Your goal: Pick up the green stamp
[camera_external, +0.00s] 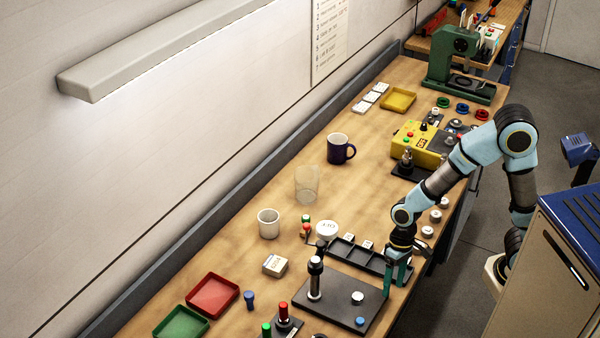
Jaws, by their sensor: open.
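A small green-topped piece (266,329) stands at the bottom edge of the picture, left of a red-topped piece (283,311) on a dark block. It looks like the green stamp, but its lower part is cut off. Another small green-topped piece (306,218) stands near the clear glass, by a small red one; I cannot tell what it is. My gripper (395,290) points down with its teal fingers apart and empty. It is over the right side of the table, beside the black compartment tray and well right of both green-topped pieces.
A black plate with a post (338,301) lies between my gripper and the lower green piece. The black compartment tray (342,253) is behind. A blue peg (249,299), red tray (212,296), green tray (181,324), white cup (268,223) and glass (307,185) stand leftward.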

